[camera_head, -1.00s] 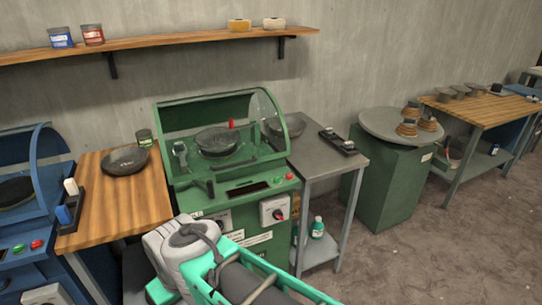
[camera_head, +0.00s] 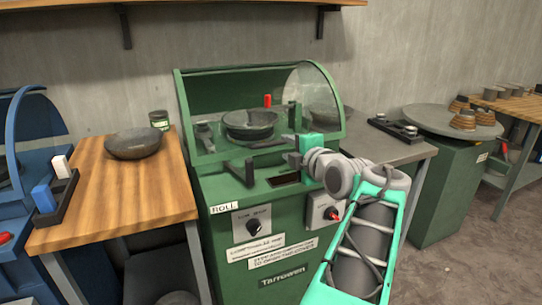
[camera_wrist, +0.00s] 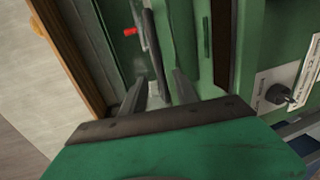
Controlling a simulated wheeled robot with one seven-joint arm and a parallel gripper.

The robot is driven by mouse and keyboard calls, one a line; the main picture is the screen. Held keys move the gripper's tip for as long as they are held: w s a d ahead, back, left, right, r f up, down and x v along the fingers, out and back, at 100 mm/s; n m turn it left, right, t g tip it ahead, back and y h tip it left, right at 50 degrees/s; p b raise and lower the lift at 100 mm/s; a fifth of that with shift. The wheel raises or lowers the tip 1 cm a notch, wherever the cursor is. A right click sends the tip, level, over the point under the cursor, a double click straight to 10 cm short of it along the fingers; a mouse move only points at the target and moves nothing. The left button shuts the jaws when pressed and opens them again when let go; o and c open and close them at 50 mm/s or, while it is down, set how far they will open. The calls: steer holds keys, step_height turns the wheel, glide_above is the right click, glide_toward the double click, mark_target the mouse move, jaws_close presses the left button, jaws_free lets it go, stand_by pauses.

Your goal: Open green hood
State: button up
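The green machine carries a green-framed hood (camera_head: 225,72) with a clear curved side, and a dark bowl (camera_head: 250,124) shows inside. The hood looks down over the bowl. A dark bar handle (camera_head: 240,172) runs along its front lower edge. My gripper (camera_head: 288,150) is at the right part of this handle, its fingers pointing left. In the wrist view my gripper (camera_wrist: 160,92) has its two fingers apart, with the dark bar (camera_wrist: 150,45) running between them. I cannot tell whether either finger touches the bar.
Below the handle, the machine's front has a black knob (camera_head: 253,226) and a red knob (camera_head: 333,214). A wooden table (camera_head: 110,205) with a dark bowl (camera_head: 134,143) stands at the left. A grey table (camera_head: 370,145) and round-topped green stand (camera_head: 450,115) are at the right.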

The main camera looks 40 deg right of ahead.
mark_target(280, 143)
steer(key=x, duration=0.7)
steer(key=shift+d, duration=0.15)
jaws_close()
stand_by(1.1)
